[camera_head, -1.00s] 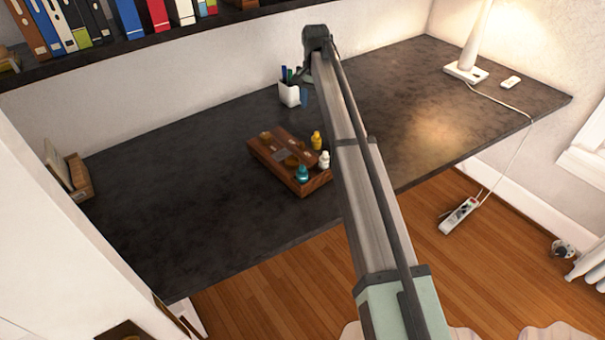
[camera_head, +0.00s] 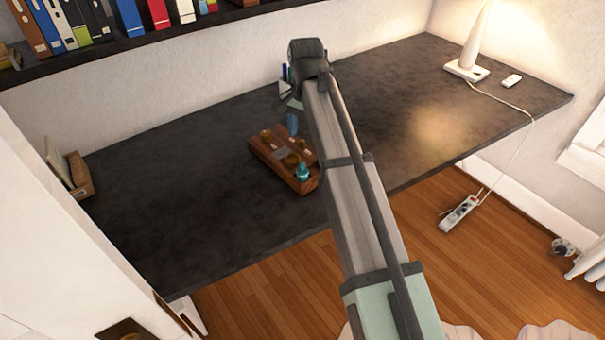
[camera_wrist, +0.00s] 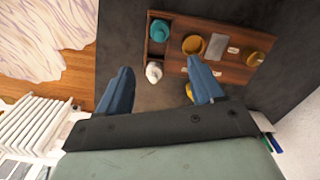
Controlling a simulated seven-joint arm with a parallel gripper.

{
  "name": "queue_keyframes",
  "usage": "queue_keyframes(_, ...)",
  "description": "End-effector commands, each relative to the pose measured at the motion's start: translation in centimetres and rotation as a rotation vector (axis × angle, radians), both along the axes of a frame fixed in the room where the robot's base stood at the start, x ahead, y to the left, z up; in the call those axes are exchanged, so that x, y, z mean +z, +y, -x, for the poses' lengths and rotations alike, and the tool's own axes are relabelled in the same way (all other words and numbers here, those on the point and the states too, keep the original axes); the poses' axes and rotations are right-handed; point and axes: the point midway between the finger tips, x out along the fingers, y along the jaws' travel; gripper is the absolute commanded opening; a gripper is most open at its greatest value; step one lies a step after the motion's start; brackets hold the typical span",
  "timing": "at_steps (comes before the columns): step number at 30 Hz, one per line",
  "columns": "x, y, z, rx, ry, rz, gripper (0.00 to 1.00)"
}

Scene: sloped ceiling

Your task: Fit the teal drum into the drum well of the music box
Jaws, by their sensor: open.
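The teal drum (camera_head: 302,172) stands at the near right end of the wooden music box (camera_head: 268,155) in the head view. In the wrist view the teal drum (camera_wrist: 159,34) sits at the left end of the music box (camera_wrist: 233,72), in or over a compartment there; its exact seating is unclear. Two brass-coloured round parts, one of them here (camera_wrist: 193,45), and a grey plate (camera_wrist: 216,46) are on the box top. My gripper (camera_wrist: 160,88) is open and empty, its blue fingers apart above the box's edge. In the head view my arm hides part of the box's right side.
A white figure (camera_wrist: 153,72) and a yellow one (camera_wrist: 189,92) stand beside the box, close to my fingers. A pen cup (camera_head: 285,90) is behind, partly hidden by my arm. A lamp (camera_head: 467,68) stands at the far right.

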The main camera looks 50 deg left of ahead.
Motion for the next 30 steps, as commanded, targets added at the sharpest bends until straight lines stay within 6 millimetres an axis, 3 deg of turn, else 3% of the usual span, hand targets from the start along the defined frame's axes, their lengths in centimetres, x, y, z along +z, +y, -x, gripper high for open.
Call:
queue_keyframes(9,-5.3,-0.1,0.1,0.002,0.001,0.001,0.67)
queue_keyframes(20,-7.1,-0.1,0.2,0.002,0.000,0.000,0.67)
queue_keyframes(30,-11.0,-0.3,1.1,0.002,0.001,0.001,0.67)
